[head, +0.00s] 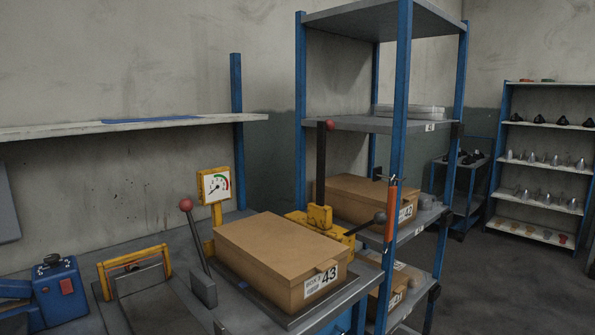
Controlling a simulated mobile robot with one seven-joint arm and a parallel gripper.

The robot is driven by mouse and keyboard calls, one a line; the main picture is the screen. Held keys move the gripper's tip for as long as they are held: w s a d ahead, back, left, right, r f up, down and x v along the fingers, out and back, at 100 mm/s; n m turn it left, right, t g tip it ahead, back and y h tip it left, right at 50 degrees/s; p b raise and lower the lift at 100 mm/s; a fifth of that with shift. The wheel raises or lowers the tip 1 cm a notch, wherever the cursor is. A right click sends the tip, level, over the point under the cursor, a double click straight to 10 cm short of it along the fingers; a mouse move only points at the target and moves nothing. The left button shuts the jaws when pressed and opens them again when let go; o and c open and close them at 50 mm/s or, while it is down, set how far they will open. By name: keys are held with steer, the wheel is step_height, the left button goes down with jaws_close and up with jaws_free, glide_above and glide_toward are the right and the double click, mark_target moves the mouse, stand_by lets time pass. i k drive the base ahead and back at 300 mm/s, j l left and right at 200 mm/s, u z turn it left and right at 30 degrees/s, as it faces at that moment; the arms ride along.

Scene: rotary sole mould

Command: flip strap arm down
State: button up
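No part is labelled as the strap arm. A dark upright arm (321,170) with a red ball on top rises behind the mould box marked 43 (270,250), by a yellow bracket (312,222). A second lever (197,240) with a red ball stands left of the box, tilted to the left, its foot at a grey block. I cannot tell which of these is the strap arm. My gripper is not in view.
A dial gauge (216,187) stands behind the box. A blue-post rack (400,90) holding box 42 (365,194) stands close on the right. Floor (500,285) is clear at far right.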

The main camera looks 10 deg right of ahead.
mark_target(328, 125)
steer(key=i+l+u, duration=0.1)
steer(key=l+u, duration=0.15)
steer(key=u, duration=0.2)
steer(key=l+u, duration=0.25)
steer(key=u, duration=0.15)
steer(key=l+u, duration=0.4)
steer(key=l, duration=0.6)
steer(key=l+u, duration=0.1)
steer(key=l, duration=0.4)
steer(key=k+l+u, duration=0.15)
steer(key=l, duration=0.4)
steer(key=k+l, duration=0.1)
steer(key=l, duration=1.1)
steer(key=k+l, duration=0.15)
steer(key=l, duration=0.45)
steer(key=k+l, duration=0.1)
steer(key=l, duration=0.5)
